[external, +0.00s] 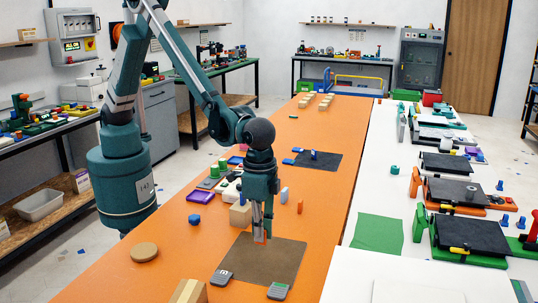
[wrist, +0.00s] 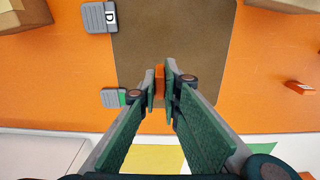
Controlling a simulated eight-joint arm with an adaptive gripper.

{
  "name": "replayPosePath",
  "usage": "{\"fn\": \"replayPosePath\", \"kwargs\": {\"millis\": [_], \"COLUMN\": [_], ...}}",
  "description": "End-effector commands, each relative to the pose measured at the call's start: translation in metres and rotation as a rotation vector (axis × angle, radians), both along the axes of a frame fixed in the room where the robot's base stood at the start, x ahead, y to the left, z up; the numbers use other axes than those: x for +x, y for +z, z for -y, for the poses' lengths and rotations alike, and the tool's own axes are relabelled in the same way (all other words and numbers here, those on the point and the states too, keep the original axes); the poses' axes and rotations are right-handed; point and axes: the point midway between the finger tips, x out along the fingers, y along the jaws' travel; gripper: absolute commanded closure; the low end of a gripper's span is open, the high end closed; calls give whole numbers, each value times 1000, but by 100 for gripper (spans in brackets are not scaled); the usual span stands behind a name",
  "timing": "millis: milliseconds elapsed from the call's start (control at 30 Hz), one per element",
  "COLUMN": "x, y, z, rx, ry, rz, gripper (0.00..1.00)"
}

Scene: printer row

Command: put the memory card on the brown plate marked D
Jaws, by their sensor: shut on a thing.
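The brown plate (external: 283,262) lies flat on the orange table, and it also shows in the wrist view (wrist: 200,40). A grey tag marked D (external: 220,277) lies at its edge; the letter is clear in the wrist view (wrist: 110,16). My gripper (external: 262,238) points down over the plate. Its fingers (wrist: 159,82) are shut on a small orange piece (wrist: 159,75), which looks like the memory card. The fingers hide most of the piece. I cannot tell whether it touches the plate.
A second grey tag with a green part (external: 278,290) lies at the plate's edge. Wooden blocks (external: 240,215) (external: 188,292), a blue block (external: 194,220) and a small orange piece (external: 300,206) stand nearby. A dark plate (external: 318,168) lies further back. The brown plate's visible surface is clear.

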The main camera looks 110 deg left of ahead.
Motion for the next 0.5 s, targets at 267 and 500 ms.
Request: {"fn": "replayPosePath", "kwargs": {"millis": [267, 500], "x": [0, 0], "y": [-27, -27], "z": [0, 0], "rx": [0, 0], "ry": [0, 0], "rz": [0, 0], "gripper": [99, 99]}}
